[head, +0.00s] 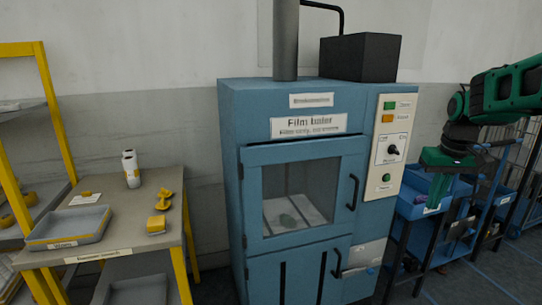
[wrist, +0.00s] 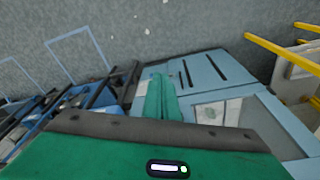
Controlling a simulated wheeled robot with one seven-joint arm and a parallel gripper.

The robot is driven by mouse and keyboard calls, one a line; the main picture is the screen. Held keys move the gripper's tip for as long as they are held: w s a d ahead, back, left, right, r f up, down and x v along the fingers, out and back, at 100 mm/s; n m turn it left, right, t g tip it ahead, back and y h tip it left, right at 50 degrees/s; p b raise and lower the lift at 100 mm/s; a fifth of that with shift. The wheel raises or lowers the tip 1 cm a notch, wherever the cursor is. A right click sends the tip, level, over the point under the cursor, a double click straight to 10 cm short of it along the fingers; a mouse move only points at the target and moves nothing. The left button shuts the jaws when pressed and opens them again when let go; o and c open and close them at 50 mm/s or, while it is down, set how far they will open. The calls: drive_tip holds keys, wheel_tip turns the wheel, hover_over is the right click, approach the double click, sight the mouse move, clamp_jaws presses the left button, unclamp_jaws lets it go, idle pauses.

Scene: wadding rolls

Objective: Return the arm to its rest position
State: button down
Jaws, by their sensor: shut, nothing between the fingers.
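My green arm (head: 505,90) comes in from the right edge of the head view. My gripper (head: 435,196) hangs from it, fingers pointing down, to the right of the blue film baler (head: 232,150) and in front of blue bins. The fingers are shut with nothing between them. In the wrist view the shut green fingers (wrist: 160,98) show in front of the baler (wrist: 205,72). The baler's windowed door (head: 300,195) looks closed, with a pale greenish thing behind its pane. My gripper appears apart from the baler.
A table (head: 120,225) at left holds a grey tray (head: 70,228), a white roll item (head: 131,169) and yellow items (head: 160,212). A yellow-framed shelf (head: 55,110) stands far left. Blue bins on a dark frame (head: 425,208) stand at right. Open floor (head: 505,270) shows at lower right.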

drive_tip(key=s+a+f+m+g, duration=0.1)
drive_tip(key=s+f, duration=0.3)
drive_tip(key=s, duration=1.2)
drive_tip(key=s+a+f+m+g, duration=0.1)
drive_tip(key=s+f+m, duration=0.3)
drive_tip(key=s, duration=1.2)
drive_tip(key=shift+s+a, duration=0.3)
drive_tip(key=shift+a, duration=0.05)
drive_tip(key=shift+w, duration=0.15)
drive_tip(key=shift+w+f, duration=0.25)
drive_tip(key=shift+w, duration=0.25)
